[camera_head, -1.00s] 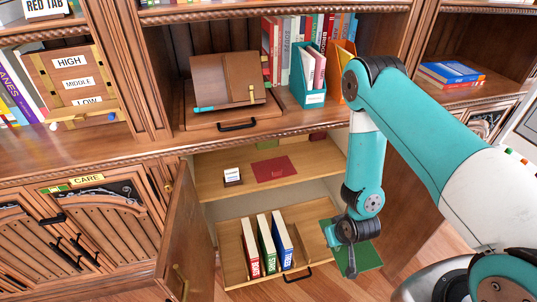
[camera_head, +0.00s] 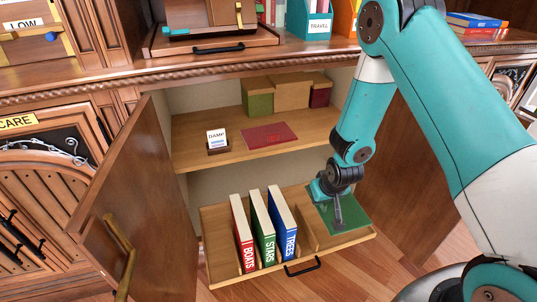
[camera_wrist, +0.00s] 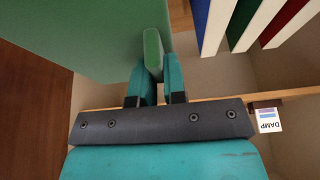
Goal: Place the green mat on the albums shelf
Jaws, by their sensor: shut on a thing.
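The green mat (camera_head: 352,214) is a thin flat sheet with a raised grip tab (camera_wrist: 153,48). My gripper (camera_wrist: 154,84) is shut on that tab, and the mat fills the upper left of the wrist view (camera_wrist: 90,35). In the head view my gripper (camera_head: 333,200) holds the mat over the right end of the pull-out shelf (camera_head: 232,276); I cannot tell whether they touch. On this shelf stand upright albums: red BOATS (camera_head: 242,232), green STARS (camera_head: 262,225) and blue TREES (camera_head: 282,222). A wooden divider (camera_head: 306,230) stands right of them.
The fixed shelf (camera_head: 205,160) above bears a DAMP card (camera_head: 217,140), a red mat (camera_head: 269,136) and boxes (camera_head: 291,92) at the back. Open cabinet doors flank the opening, left (camera_head: 135,205) and right (camera_head: 400,185). A black handle (camera_head: 303,267) fronts the pull-out shelf.

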